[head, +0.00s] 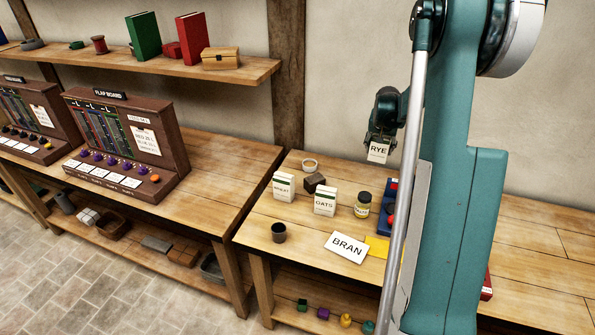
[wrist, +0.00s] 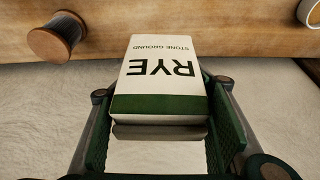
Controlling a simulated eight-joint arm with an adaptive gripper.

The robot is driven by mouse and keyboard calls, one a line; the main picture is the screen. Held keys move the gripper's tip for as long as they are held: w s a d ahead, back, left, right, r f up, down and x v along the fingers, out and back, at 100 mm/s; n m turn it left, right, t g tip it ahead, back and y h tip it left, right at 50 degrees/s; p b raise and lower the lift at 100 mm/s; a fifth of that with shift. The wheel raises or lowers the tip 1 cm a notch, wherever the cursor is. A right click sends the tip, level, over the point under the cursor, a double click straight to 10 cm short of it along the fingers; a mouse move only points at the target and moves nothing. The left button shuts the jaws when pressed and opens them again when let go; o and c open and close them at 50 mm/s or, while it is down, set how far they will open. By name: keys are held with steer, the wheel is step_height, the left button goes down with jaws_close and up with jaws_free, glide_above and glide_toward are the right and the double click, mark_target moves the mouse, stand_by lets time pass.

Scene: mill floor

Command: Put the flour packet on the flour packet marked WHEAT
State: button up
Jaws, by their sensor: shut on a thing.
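My gripper (wrist: 160,140) is shut on a flour packet marked RYE (wrist: 160,80), white with a green band, and holds it in the air. In the head view the RYE packet (head: 378,151) hangs above the back of the right bench. The packet marked WHEAT (head: 284,186) stands upright on that bench, left of the packet marked OATS (head: 325,201). A white packet or card marked BRAN (head: 347,247) lies tilted or flat near the front. The WHEAT packet is not in the wrist view.
My arm hides part of the bench. The flap board (head: 128,145) is on the left bench.

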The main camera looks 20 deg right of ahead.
steer(key=w+a+r+p, duration=0.1)
steer(key=a+r, duration=0.3)
steer(key=a, duration=1)
steer(key=w+a+r+p, duration=0.2)
steer(key=a+r+p, duration=0.2)
steer(key=a, duration=1)
steer(key=w+a+r+p, duration=0.2)
steer(key=a+r+p, duration=0.1)
steer(key=a, duration=1)
steer(key=shift+w+a+r+n, duration=0.2)
steer(key=shift+a+r+n, duration=0.15)
steer(key=shift+r, duration=0.2)
steer(key=shift+f, duration=2.9)
steer(key=shift+f+p, duration=0.3)
steer(key=shift+f, duration=1.8)
steer(key=shift+f, duration=0.2)
